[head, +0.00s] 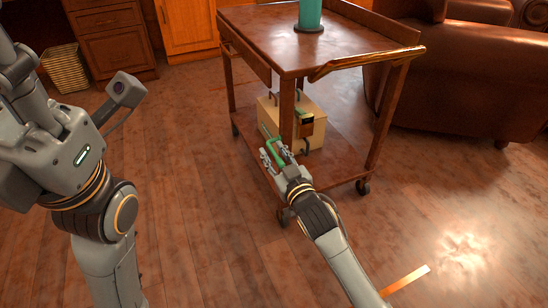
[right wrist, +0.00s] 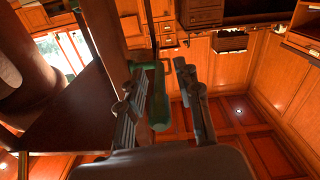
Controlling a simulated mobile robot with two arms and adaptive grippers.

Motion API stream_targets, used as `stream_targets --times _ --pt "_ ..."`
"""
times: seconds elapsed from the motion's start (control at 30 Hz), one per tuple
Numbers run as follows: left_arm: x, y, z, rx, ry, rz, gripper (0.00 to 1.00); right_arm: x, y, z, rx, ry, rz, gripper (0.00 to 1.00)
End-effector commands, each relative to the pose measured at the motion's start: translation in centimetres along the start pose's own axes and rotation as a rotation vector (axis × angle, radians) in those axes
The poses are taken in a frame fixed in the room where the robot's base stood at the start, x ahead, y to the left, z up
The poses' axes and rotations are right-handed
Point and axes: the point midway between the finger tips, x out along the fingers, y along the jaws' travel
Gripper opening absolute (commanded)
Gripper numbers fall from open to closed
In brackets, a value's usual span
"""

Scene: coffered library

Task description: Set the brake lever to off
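The green lever (head: 269,135) is at the front left of the wooden cart (head: 262,26), beside its near leg and in front of a cream box. In the right wrist view its green handle (right wrist: 159,97) hangs from a thin dark rod. My right gripper (head: 276,156) is at the lever. In the right wrist view the gripper (right wrist: 160,100) is open, with the handle between its fingers, close to the left one. A gap shows to the right finger. I cannot tell if the left finger touches it. No off marking is readable. My left arm is at the left; its fingers do not show.
The cream box (head: 310,107) with a dark panel stands on the cart's lower shelf. A teal cylinder (head: 310,13) stands on the cart top. A brown leather armchair (head: 460,75) is at the right. Wooden drawers and a wicker basket (head: 65,68) are at the back left. The front floor is mostly clear.

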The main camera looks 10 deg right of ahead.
Motion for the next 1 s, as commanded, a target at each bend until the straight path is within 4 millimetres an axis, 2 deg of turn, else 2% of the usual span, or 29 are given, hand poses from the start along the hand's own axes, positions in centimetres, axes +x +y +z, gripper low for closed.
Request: stream_targets --times 0.3,0.37,0.47,0.5,0.97,1.0 --pt "0.12 0.03 -0.1 0.0 0.004 0.001 0.4 0.26 -0.01 -0.03 0.0 0.0 0.0 0.34" --pt "0.11 0.03 -0.1 0.0 0.004 0.001 0.4 0.26 -0.01 -0.03 0.0 0.0 0.0 0.24" --pt "0.11 0.04 -0.11 0.0 0.005 0.002 0.4 0.25 0.0 -0.03 0.0 0.0 0.0 0.03" --pt "0.11 0.04 -0.12 0.0 0.005 0.002 0.4 0.25 0.0 -0.03 0.0 0.0 0.0 0.0" --pt "0.71 -0.11 0.01 -0.001 0.005 -0.001 0.4 0.24 0.03 -0.32 -0.001 -0.013 -0.003 0.0" --pt "0.12 -0.25 0.54 -0.003 -0.021 -0.009 0.4 0.24 0.05 -0.41 -0.001 -0.019 -0.003 0.0"
